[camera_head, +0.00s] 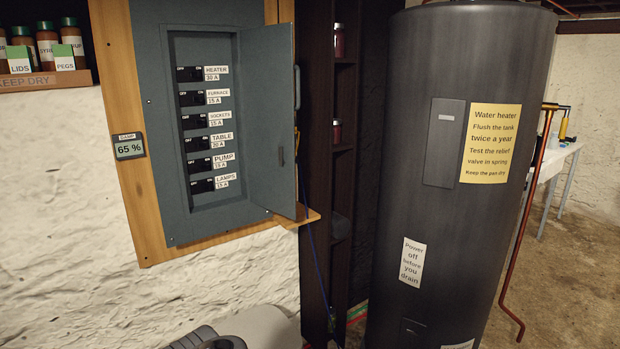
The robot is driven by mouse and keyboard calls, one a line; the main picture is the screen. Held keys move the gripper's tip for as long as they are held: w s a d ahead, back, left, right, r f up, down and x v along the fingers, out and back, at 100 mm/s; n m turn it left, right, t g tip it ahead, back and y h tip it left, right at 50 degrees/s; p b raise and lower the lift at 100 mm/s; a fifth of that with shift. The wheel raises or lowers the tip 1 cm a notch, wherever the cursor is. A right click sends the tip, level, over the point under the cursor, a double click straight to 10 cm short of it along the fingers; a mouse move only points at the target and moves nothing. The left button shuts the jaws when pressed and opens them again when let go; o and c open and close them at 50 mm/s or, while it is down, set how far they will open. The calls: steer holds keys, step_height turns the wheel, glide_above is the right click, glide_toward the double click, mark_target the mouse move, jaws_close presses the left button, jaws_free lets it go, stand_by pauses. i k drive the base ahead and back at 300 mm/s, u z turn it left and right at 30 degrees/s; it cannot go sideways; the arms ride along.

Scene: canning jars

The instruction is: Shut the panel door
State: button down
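The grey breaker panel (176,215) is mounted on a wooden backboard on the wall, left of centre. Its grey panel door (266,130) stands open, swung out to the right of the recess with its inner face showing. A small handle (297,88) shows at the door's free edge. Inside the recess is a column of black breaker switches (195,119) with white labels such as HEATER and LAMPS. My gripper is not in view; pale and dark rounded parts at the bottom edge seem to be my arm.
A dark shelf (315,200) with jars stands just right of the door. A large dark water heater (400,150) fills the right centre. A blue cord (315,255) hangs below the door. A jar shelf (75,78) is at upper left. Floor shows at far right.

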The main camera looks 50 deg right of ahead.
mark_target(267, 67)
steer(key=z, duration=0.85)
steer(key=i, duration=0.85)
steer(key=z, duration=0.7)
